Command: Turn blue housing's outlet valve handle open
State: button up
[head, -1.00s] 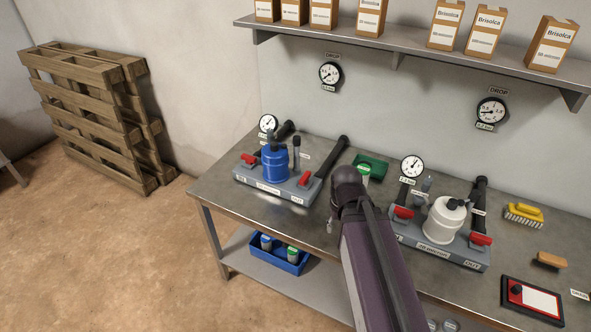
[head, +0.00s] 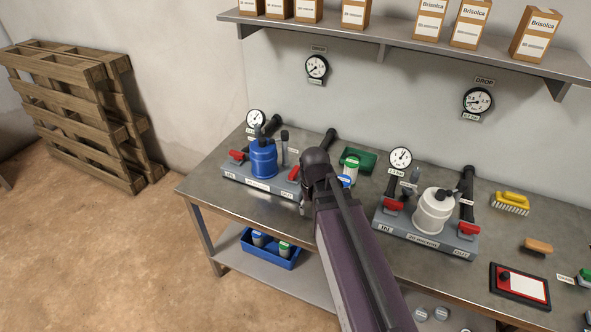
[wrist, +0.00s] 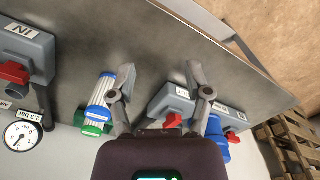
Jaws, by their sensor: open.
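The blue housing (head: 263,158) stands on a grey base at the bench's left part. Its red outlet handle (head: 294,173) sits at the base's right end, just left of my arm in the head view. In the wrist view that handle (wrist: 173,121) shows below and between my fingers, and the blue housing (wrist: 216,142) is partly hidden behind the right finger. I cannot tell the handle's exact angle. My gripper (wrist: 161,76) is open and empty, its fingertips apart from the handle. In the head view my arm mostly hides the gripper.
A white housing (head: 434,209) with red handles and a gauge (head: 400,158) is to the right. A green tray (head: 365,160) lies behind my arm. A blue bin (head: 270,248) sits on the lower shelf.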

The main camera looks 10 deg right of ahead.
aim_at(294, 171)
jog(key=w+r+m+p, duration=0.2)
jog(key=w+m, duration=0.1)
jog(key=w, duration=1)
jog(key=w+r+m+p, duration=0.2)
jog(key=w+r+m, duration=0.1)
jog(key=w, duration=1)
jog(key=shift+w+a+m+p, duration=0.15)
jog(key=shift+w+m+p, duration=0.15)
jog(key=shift+p, duration=0.1)
jog(key=shift+f, duration=0.15)
notch_tip(294, 171, down, 14)
jog(key=b, duration=1.4)
jog(key=shift+s+r, duration=0.1)
jog(key=shift+r, duration=0.15)
grip_shut()
